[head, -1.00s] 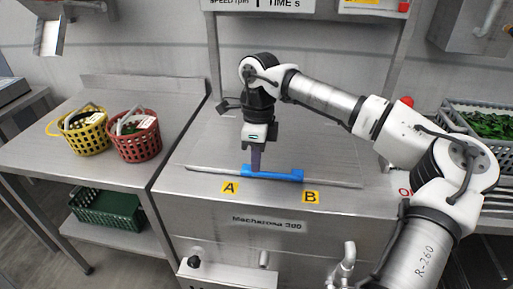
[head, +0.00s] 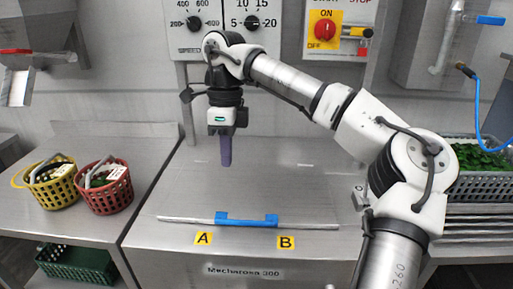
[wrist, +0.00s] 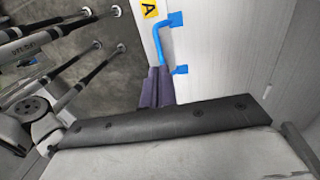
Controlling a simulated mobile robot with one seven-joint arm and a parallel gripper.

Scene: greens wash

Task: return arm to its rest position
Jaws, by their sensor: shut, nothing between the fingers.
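My gripper (head: 225,158) points straight down over the steel top of the washing machine. Its purple fingers are closed together with nothing between them. It is above and behind the blue handle (head: 246,218) on the lid's front edge, apart from it. In the wrist view, the purple fingers (wrist: 157,88) lie close together. The blue handle (wrist: 168,42) shows beyond them there, beside a yellow label. My arm reaches in from the right, bent at the elbow.
A yellow basket (head: 52,187) and a red basket (head: 106,190) stand on the left table. A green crate (head: 75,264) sits on the shelf below. A grey crate (head: 478,184) of greens stands at right. The control panel (head: 339,28) is on the back wall. The steel top is otherwise clear.

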